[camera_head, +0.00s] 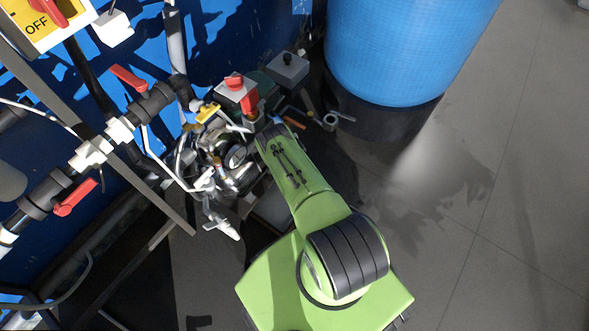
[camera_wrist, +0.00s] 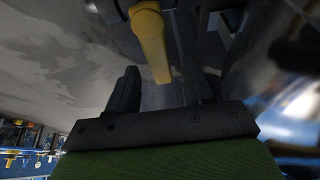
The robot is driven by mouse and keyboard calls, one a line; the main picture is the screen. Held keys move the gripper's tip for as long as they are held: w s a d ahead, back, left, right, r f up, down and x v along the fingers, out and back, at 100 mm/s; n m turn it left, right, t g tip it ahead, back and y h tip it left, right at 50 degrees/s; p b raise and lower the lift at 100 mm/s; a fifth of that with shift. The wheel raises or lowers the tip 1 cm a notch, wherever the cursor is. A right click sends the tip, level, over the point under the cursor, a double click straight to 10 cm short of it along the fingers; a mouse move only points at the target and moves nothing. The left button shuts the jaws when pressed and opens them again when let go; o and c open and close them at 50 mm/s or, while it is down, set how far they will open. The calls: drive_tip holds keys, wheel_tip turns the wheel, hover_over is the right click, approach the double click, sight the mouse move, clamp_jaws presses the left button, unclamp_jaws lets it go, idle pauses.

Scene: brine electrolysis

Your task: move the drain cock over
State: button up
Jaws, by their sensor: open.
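A yellow lever handle, which looks like the drain cock (camera_wrist: 151,42), hangs from dark pipework at the top of the wrist view. My gripper (camera_wrist: 162,78) is open, with one dark finger on each side of the lever's lower end. The lever's tip shows between the fingers, and I see no clear contact. In the head view a yellow handle (camera_head: 207,112) shows among the fittings at the left. I cannot tell if it is the same one. My green arm reaches toward this cluster and my gripper is not clearly visible there.
Dark and white pipework with red levers (camera_head: 74,197) runs along the left. A jumble of metal fittings (camera_head: 228,165) lies beside my arm. The grey floor (camera_head: 500,200) at right is clear.

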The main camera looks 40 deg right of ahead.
drive_tip(key=shift+f, duration=0.1)
clamp_jaws()
